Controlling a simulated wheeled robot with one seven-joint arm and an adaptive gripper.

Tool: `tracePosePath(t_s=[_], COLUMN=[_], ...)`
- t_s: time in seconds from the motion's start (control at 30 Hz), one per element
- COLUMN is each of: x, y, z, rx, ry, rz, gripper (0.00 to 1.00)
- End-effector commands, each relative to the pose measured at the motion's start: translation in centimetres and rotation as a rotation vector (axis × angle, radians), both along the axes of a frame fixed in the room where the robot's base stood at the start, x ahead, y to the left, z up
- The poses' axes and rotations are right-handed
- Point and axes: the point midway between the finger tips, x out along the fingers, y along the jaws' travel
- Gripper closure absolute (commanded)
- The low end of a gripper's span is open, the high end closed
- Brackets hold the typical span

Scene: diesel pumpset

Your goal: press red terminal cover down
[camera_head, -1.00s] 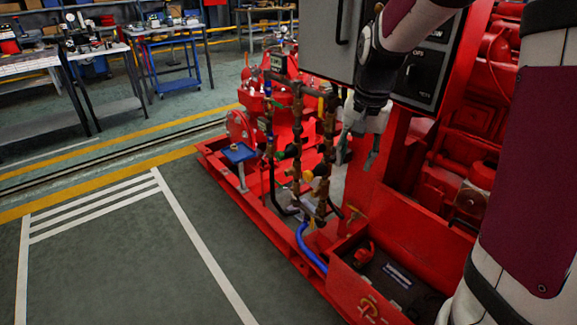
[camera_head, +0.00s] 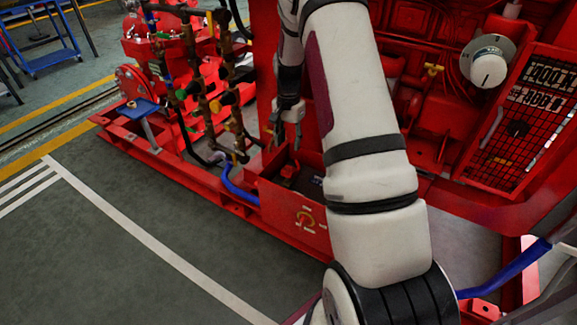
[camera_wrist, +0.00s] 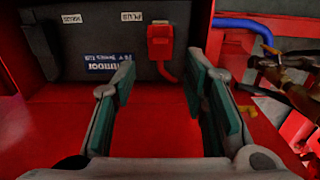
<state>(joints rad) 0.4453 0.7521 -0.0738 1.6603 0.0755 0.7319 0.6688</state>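The red terminal cover (camera_wrist: 160,42) shows in the wrist view at the top middle, by the PLUS label on a dark battery (camera_wrist: 85,45). A red cable runs down from it. In the head view the cover (camera_head: 288,171) is a small red shape inside the red battery box (camera_head: 285,200), partly hidden by my arm. My gripper (camera_wrist: 160,90) is open and empty. Its two fingers, with green pads, stand apart on either side below the cover in the wrist view. In the head view my gripper (camera_head: 288,135) hangs above the box, apart from the cover.
Brown pipes (camera_head: 205,105) stand left of the box, with a blue hose (camera_head: 235,190) running beside it. The box's red walls surround the battery. Open floor (camera_head: 110,260) lies at the front left.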

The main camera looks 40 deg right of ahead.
Motion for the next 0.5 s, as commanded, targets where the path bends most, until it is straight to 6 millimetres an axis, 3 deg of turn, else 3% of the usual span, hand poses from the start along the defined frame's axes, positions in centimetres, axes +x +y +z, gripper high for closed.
tracePosePath(t_s=[0.03,0.2,0.5], x=[-0.1,-0.1,0.0], y=[0.0,0.0,0.0], z=[-1.5,-4.8,-9.0], rx=[0.001,0.000,0.001], ry=[0.003,0.002,0.000], rz=[0.000,0.002,0.001], gripper=[0.60,0.60,0.60])
